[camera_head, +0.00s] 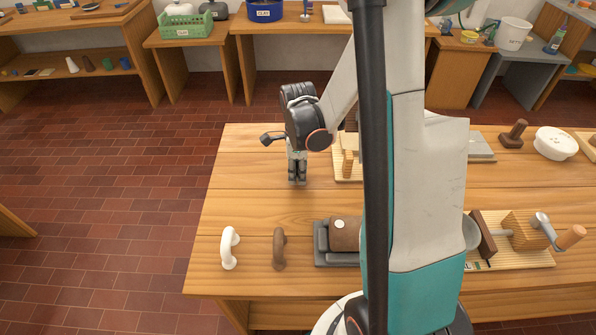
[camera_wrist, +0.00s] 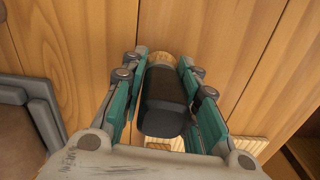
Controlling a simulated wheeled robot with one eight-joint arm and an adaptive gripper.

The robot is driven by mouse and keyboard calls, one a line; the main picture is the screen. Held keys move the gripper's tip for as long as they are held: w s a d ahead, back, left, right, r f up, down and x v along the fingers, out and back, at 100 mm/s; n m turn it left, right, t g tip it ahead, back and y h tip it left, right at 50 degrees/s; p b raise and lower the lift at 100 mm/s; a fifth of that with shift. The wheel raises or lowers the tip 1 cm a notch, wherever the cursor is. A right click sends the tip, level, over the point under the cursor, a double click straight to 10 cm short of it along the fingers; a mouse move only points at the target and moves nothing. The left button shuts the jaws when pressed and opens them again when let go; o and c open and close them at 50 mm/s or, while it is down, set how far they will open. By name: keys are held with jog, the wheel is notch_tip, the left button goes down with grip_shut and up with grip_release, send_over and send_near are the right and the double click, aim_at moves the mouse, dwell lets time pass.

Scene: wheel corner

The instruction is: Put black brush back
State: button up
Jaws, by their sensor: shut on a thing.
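My gripper (camera_head: 297,168) is over the left part of the wooden table, pointing down. In the wrist view my gripper (camera_wrist: 163,78) is shut on the black brush (camera_wrist: 162,105), with a teal finger on each side of it. The brush has a dark, rounded body and a tan wood-coloured far end.
A light wooden board (camera_head: 346,172) with blocks lies right of my gripper, partly hidden by my arm. In front are a white handle (camera_head: 229,248), a brown handle (camera_head: 279,249) and a grey tray with a brown block (camera_head: 345,234). The table's left part (camera_head: 235,195) is clear.

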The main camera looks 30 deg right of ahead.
jog(key=shift+f, duration=0.2)
jog(key=o, duration=1.1)
jog(key=shift+c, duration=0.2)
jog(key=shift+r, duration=0.15)
notch_tip(320, 180, up, 14)
jog(key=p, duration=0.5)
jog(key=shift+a+p, duration=0.1)
jog(key=shift+p, duration=0.3)
